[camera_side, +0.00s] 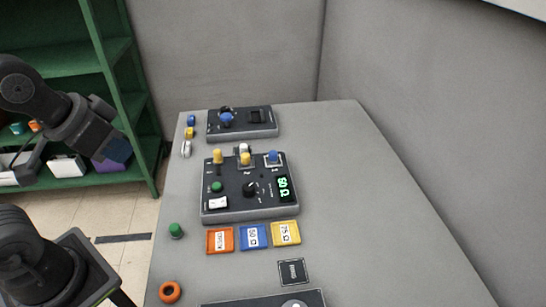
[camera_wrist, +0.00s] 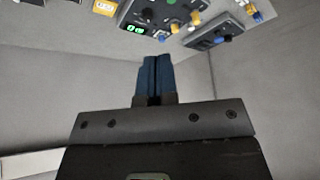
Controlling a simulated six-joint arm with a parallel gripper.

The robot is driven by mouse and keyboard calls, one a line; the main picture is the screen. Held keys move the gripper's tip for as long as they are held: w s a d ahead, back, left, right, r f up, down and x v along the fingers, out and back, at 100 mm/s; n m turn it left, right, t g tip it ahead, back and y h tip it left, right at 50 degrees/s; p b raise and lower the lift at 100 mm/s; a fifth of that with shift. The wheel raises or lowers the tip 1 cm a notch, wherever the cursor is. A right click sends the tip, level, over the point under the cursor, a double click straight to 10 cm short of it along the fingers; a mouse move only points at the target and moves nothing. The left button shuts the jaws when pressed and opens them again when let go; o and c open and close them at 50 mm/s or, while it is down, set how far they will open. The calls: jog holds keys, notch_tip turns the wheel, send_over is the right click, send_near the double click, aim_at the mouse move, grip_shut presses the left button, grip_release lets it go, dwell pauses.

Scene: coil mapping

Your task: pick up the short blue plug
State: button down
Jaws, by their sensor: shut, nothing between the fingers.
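A short blue plug (camera_side: 273,155) stands at the right of the top row on the middle black device (camera_side: 235,205). Another blue piece (camera_side: 227,119) stands on the far black device (camera_side: 262,131), and a small blue piece (camera_side: 191,120) lies at the table's far left edge. I cannot tell for certain which is the task's plug. My gripper (camera_side: 120,150) is left of the table, well apart from all of them. In the wrist view its blue fingers (camera_wrist: 153,62) are shut together and empty, with the devices beyond them at the top.
Yellow plugs (camera_side: 217,156) stand on the middle device. Orange (camera_side: 219,240), blue (camera_side: 253,236) and yellow (camera_side: 285,232) cards lie in front of it. A green piece (camera_side: 176,230) and an orange ring (camera_side: 170,292) are at the left edge. The table's right side is clear.

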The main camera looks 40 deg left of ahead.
jog(key=c, duration=1.8)
grip_release()
jog(key=shift+c, duration=0.2)
jog(key=o, duration=1.1)
jog(key=w+r+m+g, duration=0.2)
jog(key=w+r+m, duration=0.25)
jog(key=w, duration=0.55)
jog(key=m+g, duration=0.4)
jog(key=m, duration=1)
send_over(273, 152)
notch_tip(273, 152, down, 16)
notch_tip(273, 152, down, 14)
jog(key=shift+s+r, duration=0.1)
jog(key=shift+r, duration=0.15)
